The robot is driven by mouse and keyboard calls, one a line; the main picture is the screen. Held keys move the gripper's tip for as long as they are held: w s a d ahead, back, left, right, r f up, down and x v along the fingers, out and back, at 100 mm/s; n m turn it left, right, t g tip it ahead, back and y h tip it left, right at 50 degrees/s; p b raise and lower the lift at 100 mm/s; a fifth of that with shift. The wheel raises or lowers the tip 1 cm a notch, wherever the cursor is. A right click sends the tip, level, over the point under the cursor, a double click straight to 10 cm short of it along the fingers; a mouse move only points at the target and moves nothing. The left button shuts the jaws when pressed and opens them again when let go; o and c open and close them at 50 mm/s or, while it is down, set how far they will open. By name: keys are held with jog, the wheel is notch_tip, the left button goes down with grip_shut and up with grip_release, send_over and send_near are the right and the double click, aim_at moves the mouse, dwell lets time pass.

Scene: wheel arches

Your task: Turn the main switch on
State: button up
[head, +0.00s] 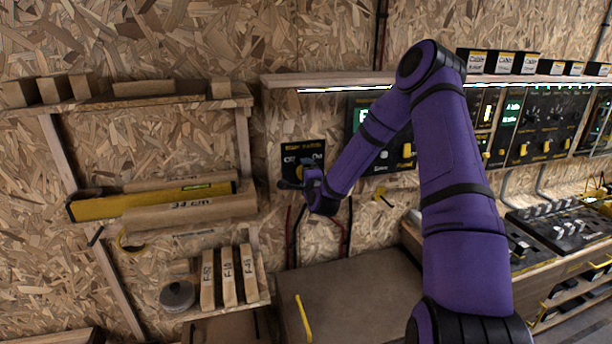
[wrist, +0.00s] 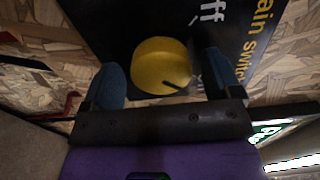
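The main switch is a black panel (head: 303,150) on the chipboard wall, lettered "Main Switch" with "On" and "Off" labels. Its round yellow knob (wrist: 160,62) fills the middle of the wrist view and has a short dark mark near its lower right edge. My gripper (wrist: 165,78) is open, with one blue finger on the left of the knob and one on the right. A gap shows beside each finger, and nothing is gripped. In the head view my gripper (head: 298,178) is at the lower part of the panel and hides most of the knob.
Wooden shelves with rolls (head: 190,205) are on the left. Black control panels (head: 545,125) line the wall on the right under a lit shelf (head: 340,82). Red and black cables hang below the switch, above a brown surface (head: 355,285).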

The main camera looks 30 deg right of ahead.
jog(key=v, duration=1)
jog(key=shift+s, duration=0.4)
jog(key=shift+a, duration=0.15)
jog(key=s+a+r+n+g+y, duration=0.2)
jog(key=s+a+r+n+g, duration=0.1)
jog(key=a+r+n, duration=0.3)
jog(key=s+a+r+n+g+y, duration=0.25)
jog(key=a+r+n, duration=0.25)
jog(key=r+n, duration=0.3)
jog(key=s+a+r+n+g, duration=0.1)
jog(key=s+r+n+g, duration=0.1)
jog(key=s, duration=0.7)
jog(key=s+a+r+n+g, duration=0.2)
jog(key=s+r, duration=0.3)
jog(key=s, duration=0.5)
jog(key=s+a+r+n+g, duration=0.1)
jog(key=s+r+n+g, duration=0.1)
jog(key=s, duration=0.8)
notch_tip(320, 180, up, 2)
jog(key=shift+a+r+n, duration=0.15)
jog(key=shift+a+n, duration=0.15)
jog(key=shift+n, duration=0.4)
jog(key=shift+s+g+y, duration=0.15)
jog(key=shift+g+y, duration=0.1)
